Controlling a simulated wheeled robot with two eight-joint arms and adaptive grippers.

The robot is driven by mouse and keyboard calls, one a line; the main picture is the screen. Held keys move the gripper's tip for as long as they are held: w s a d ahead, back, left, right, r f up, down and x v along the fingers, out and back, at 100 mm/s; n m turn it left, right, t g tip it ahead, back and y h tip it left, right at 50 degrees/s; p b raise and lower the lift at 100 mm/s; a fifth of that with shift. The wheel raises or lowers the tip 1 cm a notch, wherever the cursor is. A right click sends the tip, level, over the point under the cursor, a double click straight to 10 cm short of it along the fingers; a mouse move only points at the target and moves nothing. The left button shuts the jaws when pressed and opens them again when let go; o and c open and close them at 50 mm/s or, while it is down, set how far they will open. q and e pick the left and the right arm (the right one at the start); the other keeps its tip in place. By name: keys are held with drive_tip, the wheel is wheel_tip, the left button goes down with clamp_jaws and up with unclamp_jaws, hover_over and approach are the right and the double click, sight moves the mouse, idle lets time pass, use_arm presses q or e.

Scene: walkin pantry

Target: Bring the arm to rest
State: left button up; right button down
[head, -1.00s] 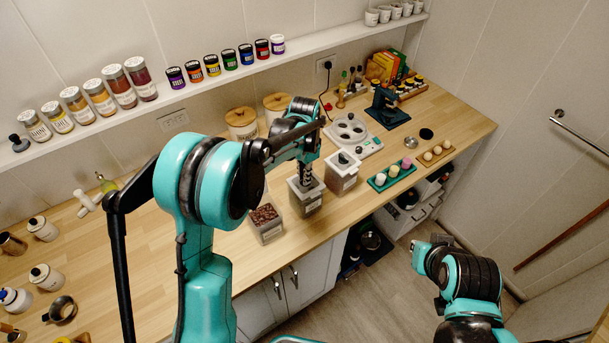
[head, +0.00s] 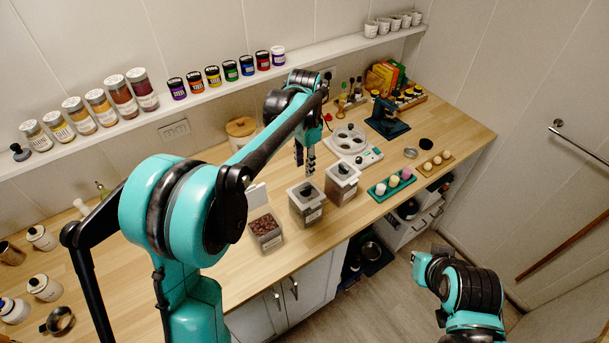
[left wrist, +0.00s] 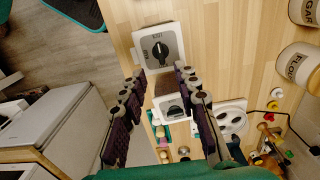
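My left gripper (head: 306,168) hangs fingers-down just above and behind the middle lidded bin (head: 307,213) on the counter. In the left wrist view its two fingers (left wrist: 165,110) are spread apart with nothing held between them. The middle bin's lid with a black knob (left wrist: 158,47) shows there beyond the fingertips, apart from them. My left arm (head: 270,140) reaches out over the counter from the left. My right arm (head: 465,290) is bent at the lower right over the floor; its gripper does not show.
An open bin of brown contents (head: 266,236) and another lidded bin (head: 342,183) flank the middle bin. A white scale-like device (head: 355,147), a green egg tray (head: 392,186) and a dark microscope-like device (head: 387,118) stand to the right. A jar shelf (head: 215,92) runs behind.

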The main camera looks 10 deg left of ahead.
use_arm(q)
drive_tip(key=shift+r, duration=0.95)
drive_tip(key=s+a+f+n+t+b, duration=0.2)
drive_tip(key=s+f+b, duration=0.5)
drive_tip(key=s, duration=0.4)
drive_tip(key=s+a+f+n+t+b, duration=0.3)
drive_tip(key=s+f+n+t+b, duration=0.2)
drive_tip(key=s, duration=0.7)
wheel_tip(320, 180, down, 3)
drive_tip(key=shift+s+a+f+n+b, duration=0.15)
drive_tip(key=shift+s+f+n+b, duration=0.1)
drive_tip(key=shift+n+b, duration=0.8)
